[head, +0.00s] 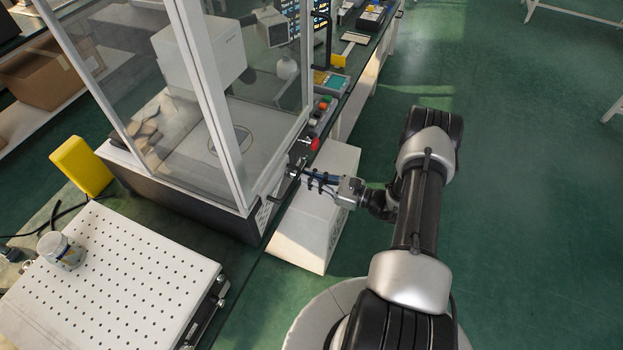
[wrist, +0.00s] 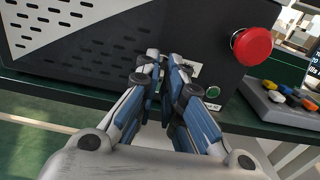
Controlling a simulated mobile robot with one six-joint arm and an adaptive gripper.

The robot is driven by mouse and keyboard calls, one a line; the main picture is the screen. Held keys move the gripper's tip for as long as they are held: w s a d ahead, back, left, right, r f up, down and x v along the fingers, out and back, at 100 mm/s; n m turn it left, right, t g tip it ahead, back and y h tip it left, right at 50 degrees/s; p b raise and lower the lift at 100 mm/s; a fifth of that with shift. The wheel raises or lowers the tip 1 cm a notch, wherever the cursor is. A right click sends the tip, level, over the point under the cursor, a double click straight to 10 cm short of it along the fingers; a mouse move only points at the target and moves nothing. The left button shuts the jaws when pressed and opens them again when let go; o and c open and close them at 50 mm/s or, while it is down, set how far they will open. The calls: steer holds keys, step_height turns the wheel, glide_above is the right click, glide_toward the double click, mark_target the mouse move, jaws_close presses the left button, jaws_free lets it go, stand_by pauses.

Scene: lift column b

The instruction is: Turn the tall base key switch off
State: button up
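The tall base (head: 185,203) is the dark lower body of a glass-walled machine in the head view. Its dark front panel with a vent grille fills the top of the wrist view (wrist: 90,62). My gripper (wrist: 164,62) points at this panel, its blue-padded fingers drawn close together with a narrow dark gap between the tips. A pale plate (wrist: 194,70) shows just beside the right fingertip. The key itself is hidden by the fingers, so I cannot tell whether they hold it. In the head view my gripper (head: 303,176) is at the panel's front.
A box with coloured buttons (wrist: 282,102) stands further right. A perforated white plate (head: 110,285) lies at the left. Green floor is open at the right.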

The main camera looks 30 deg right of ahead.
steer(key=o, duration=0.3)
steer(key=v, duration=1.2)
stand_by(0.4)
